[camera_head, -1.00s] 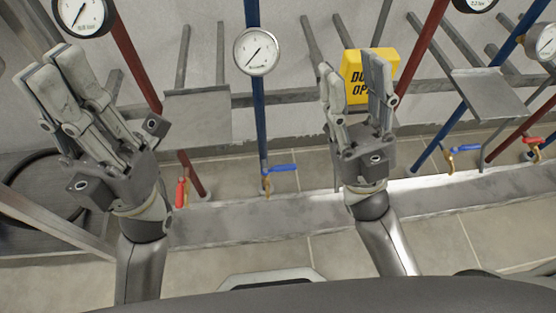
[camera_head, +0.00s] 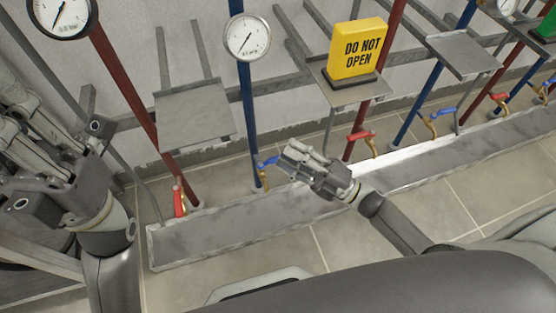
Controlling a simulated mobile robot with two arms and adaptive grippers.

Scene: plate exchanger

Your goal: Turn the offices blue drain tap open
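A blue-handled brass tap (camera_head: 265,162) sits at the foot of the blue pipe in the middle of the head view. My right gripper (camera_head: 288,156) is just right of it, fingers pointing left, and overlaps the right end of its handle. I cannot tell whether they touch. The fingers are seen bunched, so their opening is unclear. Another blue-handled tap (camera_head: 440,115) is further right. No label reading "offices" can be made out. My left gripper (camera_head: 22,115) is at the left edge, partly cut off, away from the taps.
Red-handled taps stand at the left (camera_head: 180,197), right of my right gripper (camera_head: 362,136) and further right (camera_head: 499,98). A yellow "DO NOT OPEN" sign (camera_head: 357,48) stands on a metal shelf. A grey trough (camera_head: 215,226) runs below. Round gauges (camera_head: 247,37) hang above.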

